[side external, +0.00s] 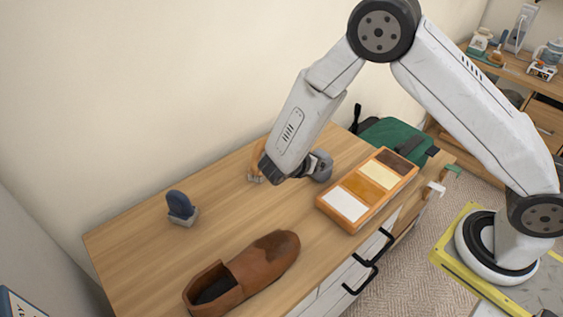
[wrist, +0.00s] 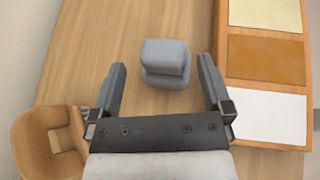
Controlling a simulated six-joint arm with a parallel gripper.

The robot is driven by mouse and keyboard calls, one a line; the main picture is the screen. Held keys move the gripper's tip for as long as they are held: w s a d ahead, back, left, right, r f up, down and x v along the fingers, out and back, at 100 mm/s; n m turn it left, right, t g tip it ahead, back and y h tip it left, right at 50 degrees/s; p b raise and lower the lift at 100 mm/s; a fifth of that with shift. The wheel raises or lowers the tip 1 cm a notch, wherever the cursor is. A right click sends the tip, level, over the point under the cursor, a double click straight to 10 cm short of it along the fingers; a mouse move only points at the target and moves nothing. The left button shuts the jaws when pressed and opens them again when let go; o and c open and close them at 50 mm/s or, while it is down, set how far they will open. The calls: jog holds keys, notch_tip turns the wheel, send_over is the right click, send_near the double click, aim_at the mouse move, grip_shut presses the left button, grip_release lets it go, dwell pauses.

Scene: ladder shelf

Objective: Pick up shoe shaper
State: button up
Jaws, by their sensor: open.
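A wooden, orange-brown curved piece, which looks like the shoe shaper (wrist: 42,140), lies at the lower left of the wrist view, outside my fingers and partly cut by my gripper body. In the side view the shoe shaper (side external: 258,155) shows only in part, behind my gripper toward the wall. My gripper (wrist: 162,82) is open, pointing down over the table with nothing held. A grey rounded block (wrist: 165,62) stands ahead between the spread fingers in the wrist view; no contact is visible.
A wooden tray (side external: 321,204) of coloured panels lies right of my gripper. A brown shoe (side external: 255,275) lies near the table's front edge. A dark blue piece on a grey base (side external: 181,207) stands at left. A green bag (side external: 400,136) is behind the tray. Bare wood lies between them.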

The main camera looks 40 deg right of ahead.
aim_at(324, 153)
jog(key=shift+x, duration=2.6)
jog(key=shift+s, duration=0.2)
jog(key=c, duration=1.2)
jog(key=shift+o, duration=0.2)
jog(key=shift+r, duration=0.2)
jog(key=shift+r, duration=0.9)
jog(key=s+a+r, duration=0.1)
jog(key=s+r, duration=0.9)
jog(key=s, duration=0.4)
jog(key=shift+r, duration=0.4)
